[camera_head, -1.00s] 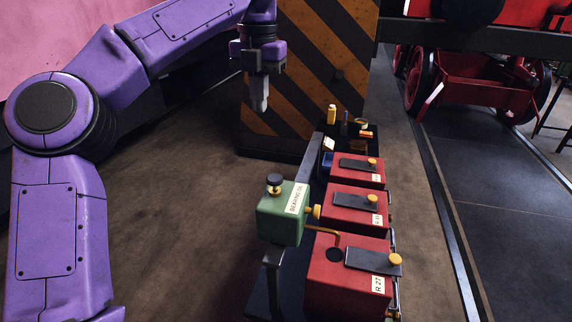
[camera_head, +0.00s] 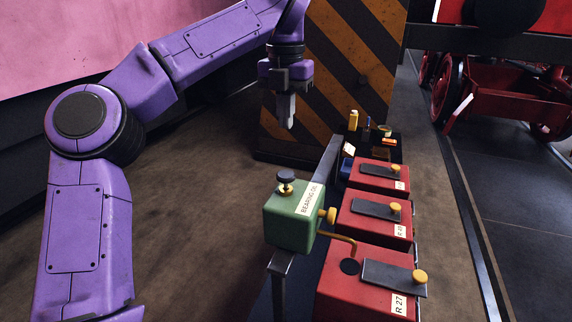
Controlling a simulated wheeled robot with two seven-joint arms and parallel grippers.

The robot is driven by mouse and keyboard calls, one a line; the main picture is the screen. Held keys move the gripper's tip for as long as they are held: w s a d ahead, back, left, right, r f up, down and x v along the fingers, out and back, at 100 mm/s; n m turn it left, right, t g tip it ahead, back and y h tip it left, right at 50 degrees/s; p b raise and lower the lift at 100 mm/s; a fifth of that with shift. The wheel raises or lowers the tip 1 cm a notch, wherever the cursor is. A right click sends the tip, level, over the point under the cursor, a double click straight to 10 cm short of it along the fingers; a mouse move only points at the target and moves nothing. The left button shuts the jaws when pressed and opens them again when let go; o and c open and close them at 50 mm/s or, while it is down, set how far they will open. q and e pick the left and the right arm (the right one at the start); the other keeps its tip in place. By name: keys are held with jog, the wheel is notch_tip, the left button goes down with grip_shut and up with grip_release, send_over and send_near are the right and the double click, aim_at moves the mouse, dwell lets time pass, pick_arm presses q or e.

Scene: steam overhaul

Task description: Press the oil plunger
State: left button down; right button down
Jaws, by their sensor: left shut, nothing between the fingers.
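The oil plunger (camera_head: 286,178) is a dark round knob on a short brass-coloured stem. It stands up from the top of a green box (camera_head: 290,225) labelled "BEARING OIL". A yellow knob (camera_head: 328,215) and a bent brass spout (camera_head: 338,238) are on the box's right side. The spout reaches to a dark round opening in the nearest red box. My left gripper (camera_head: 287,122) points down, shut and empty. In the picture it is above the plunger and apart from it. My right gripper is not in view.
Three red boxes (camera_head: 345,278) with grey lids and yellow knobs stand in a row right of the green box. A dark tray with small items (camera_head: 384,155) lies behind them. A striped pillar (camera_head: 345,75) stands at the back. The floor at left is clear.

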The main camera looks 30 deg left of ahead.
aim_at(286, 174)
pick_arm(q)
notch_tip(286, 174, down, 12)
jog(key=shift+w+a+r, duration=0.1)
jog(key=shift+w+r, duration=0.05)
jog(key=shift+r, duration=0.1)
jog(key=shift+f, duration=0.1)
notch_tip(286, 174, down, 3)
jog(key=b, duration=0.2)
jog(key=shift+b, duration=0.35)
jog(key=shift+r, duration=0.2)
